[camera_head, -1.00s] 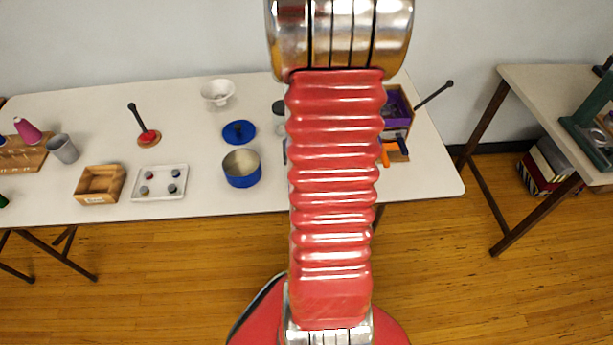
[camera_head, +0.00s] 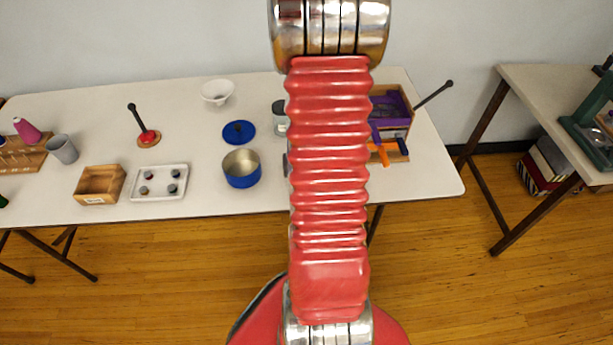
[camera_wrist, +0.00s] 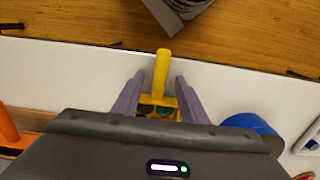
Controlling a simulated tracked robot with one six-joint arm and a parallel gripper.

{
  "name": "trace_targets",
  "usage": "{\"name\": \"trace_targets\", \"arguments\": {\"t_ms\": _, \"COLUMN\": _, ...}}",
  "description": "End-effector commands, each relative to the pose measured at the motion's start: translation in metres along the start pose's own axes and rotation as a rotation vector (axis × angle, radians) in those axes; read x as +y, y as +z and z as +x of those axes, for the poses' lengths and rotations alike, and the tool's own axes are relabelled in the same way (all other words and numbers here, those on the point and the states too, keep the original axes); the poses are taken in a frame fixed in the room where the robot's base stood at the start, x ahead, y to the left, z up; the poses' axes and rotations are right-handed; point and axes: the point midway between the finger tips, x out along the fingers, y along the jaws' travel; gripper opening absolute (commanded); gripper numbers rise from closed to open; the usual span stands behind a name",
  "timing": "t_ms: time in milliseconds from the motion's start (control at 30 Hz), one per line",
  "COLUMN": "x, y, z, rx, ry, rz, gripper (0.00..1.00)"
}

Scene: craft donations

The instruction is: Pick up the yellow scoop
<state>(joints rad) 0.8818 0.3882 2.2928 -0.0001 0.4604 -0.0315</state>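The yellow scoop (camera_wrist: 161,74) shows in the wrist view, on the white table with its handle pointing at the table edge. Its wider end lies partly behind the dark body of my gripper, with something dark and green showing at it. My gripper (camera_wrist: 157,92) is open, with one grey-purple finger on each side of the scoop. A gap shows between each finger and the handle. Whether the fingers are level with the scoop or above it, I cannot tell. In the head view my red arm hides both the scoop and my gripper.
A blue pot (camera_head: 242,170) stands close beside my gripper, and it also shows in the wrist view (camera_wrist: 256,134). A wooden box with purple lining (camera_head: 391,108) and an orange-handled thing (camera_head: 382,151) are right of my arm. A white tray (camera_head: 159,183) is farther left.

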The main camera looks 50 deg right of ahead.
Motion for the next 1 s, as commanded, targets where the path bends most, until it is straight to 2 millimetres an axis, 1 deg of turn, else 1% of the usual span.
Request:
{"name": "trace_targets", "arguments": {"t_ms": 133, "x": -0.0001, "y": 0.0, "z": -0.0001, "rx": 0.0, "ry": 0.0, "rz": 0.0, "gripper": 0.39}}
{"name": "trace_targets", "arguments": {"t_ms": 167, "x": -0.0001, "y": 0.0, "z": -0.0001, "rx": 0.0, "ry": 0.0, "rz": 0.0, "gripper": 0.38}}
{"name": "trace_targets", "arguments": {"t_ms": 700, "x": -0.0003, "y": 0.0, "z": -0.0001, "rx": 0.0, "ry": 0.0, "rz": -0.001, "gripper": 0.0}}
{"name": "trace_targets", "arguments": {"t_ms": 1000, "x": -0.0003, "y": -0.0001, "z": -0.0002, "rx": 0.0, "ry": 0.0, "rz": -0.001, "gripper": 0.0}}
